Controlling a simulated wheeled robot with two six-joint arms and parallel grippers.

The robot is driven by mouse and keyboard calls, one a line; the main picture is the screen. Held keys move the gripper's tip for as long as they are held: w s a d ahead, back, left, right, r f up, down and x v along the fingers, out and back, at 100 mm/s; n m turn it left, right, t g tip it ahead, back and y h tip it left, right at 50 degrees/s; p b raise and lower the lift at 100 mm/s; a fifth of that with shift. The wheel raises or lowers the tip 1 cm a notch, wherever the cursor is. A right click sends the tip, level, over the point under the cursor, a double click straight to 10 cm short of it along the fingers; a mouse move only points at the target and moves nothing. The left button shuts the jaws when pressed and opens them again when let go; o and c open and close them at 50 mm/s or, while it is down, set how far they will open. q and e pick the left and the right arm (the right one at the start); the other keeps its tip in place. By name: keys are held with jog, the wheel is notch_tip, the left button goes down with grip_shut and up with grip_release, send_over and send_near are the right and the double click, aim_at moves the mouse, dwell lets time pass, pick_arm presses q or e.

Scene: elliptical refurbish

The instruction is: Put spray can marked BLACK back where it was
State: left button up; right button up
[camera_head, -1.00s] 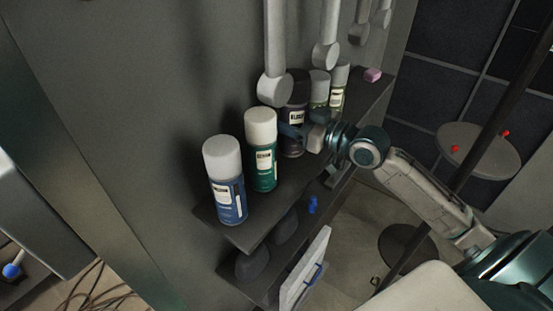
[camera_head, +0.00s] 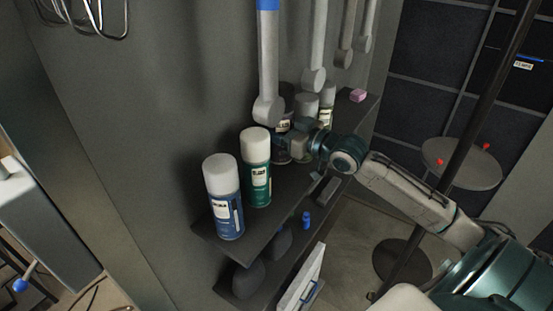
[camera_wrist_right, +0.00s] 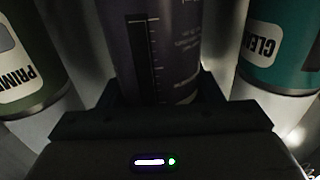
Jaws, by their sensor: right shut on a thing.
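The dark spray can (camera_head: 283,148) stands upright in the row of cans on the upper shelf (camera_head: 268,215), between the teal can (camera_head: 256,175) and the cans behind it. My right gripper (camera_head: 297,145) is shut around its body from the open side of the shelf. In the right wrist view the dark can (camera_wrist_right: 155,50) fills the middle between my fingers (camera_wrist_right: 160,100). I cannot tell whether its base touches the shelf. Its label is partly hidden and unreadable here. My left gripper is not in view.
A blue can (camera_head: 224,205) stands at the near shelf end. In the wrist view a green PRIMER can (camera_wrist_right: 28,65) is left and a teal CLEAR can (camera_wrist_right: 280,45) right, both close. Grey hanging tools (camera_head: 268,70) come down above the cans. A pink block (camera_head: 358,96) lies at the far end.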

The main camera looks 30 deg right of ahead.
aim_at(277, 149)
notch_tip(277, 149, down, 3)
jog(key=shift+d+f, duration=0.1)
jog(key=shift+f, duration=0.05)
notch_tip(277, 149, down, 3)
jog(key=shift+f+b, duration=0.1)
jog(key=shift+b, duration=0.2)
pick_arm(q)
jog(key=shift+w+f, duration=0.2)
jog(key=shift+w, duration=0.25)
pick_arm(e)
jog(key=shift+f, duration=0.1)
jog(key=shift+f, duration=0.15)
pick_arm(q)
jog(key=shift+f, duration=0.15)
pick_arm(e)
jog(key=o, duration=1.5)
